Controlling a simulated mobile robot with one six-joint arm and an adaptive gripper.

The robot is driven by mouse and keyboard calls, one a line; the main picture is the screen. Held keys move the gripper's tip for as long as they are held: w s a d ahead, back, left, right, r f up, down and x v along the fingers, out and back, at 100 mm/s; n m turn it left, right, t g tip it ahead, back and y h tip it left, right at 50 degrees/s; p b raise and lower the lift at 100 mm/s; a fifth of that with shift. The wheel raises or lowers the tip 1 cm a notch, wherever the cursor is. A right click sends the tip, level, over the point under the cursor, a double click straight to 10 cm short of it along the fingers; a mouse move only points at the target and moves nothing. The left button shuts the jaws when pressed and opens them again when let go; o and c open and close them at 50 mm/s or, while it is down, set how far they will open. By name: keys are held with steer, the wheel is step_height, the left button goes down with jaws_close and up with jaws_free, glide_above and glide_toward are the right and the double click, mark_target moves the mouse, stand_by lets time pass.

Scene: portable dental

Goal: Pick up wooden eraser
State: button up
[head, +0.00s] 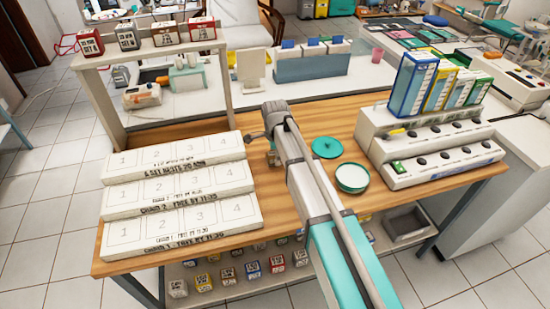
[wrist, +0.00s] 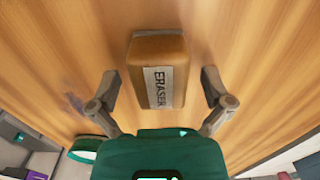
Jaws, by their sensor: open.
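The wooden eraser (wrist: 157,62) is a brown block with a grey label reading ERASER. In the wrist view it lies on the wooden table (wrist: 255,45), in the upper middle. My gripper (wrist: 160,88) is open, with one finger on each side of the eraser and a gap between each finger and the block. I cannot tell how high the fingertips are above the table. In the head view my arm reaches over the table and my gripper (head: 270,148) is mostly hidden behind it. The eraser is not clearly visible there.
White numbered trays (head: 180,195) stand left of my arm. A green lid (head: 327,147) and a white bowl with a green rim (head: 352,178) are close on its right. A white unit with knobs (head: 430,150) holds upright boxes further right. A white shelf (head: 150,52) stands behind.

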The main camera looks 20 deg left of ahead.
steer(key=c, duration=1.2)
steer(key=shift+r, duration=0.15)
step_height(320, 180, up, 2)
steer(key=shift+r+p, duration=0.1)
steer(key=shift+p, duration=1.15)
steer(key=s+d+r+p, duration=0.7)
steer(key=s+r+p, duration=0.3)
steer(key=s, duration=0.2)
steer(key=shift+r, duration=0.25)
steer(key=shift+d, duration=0.1)
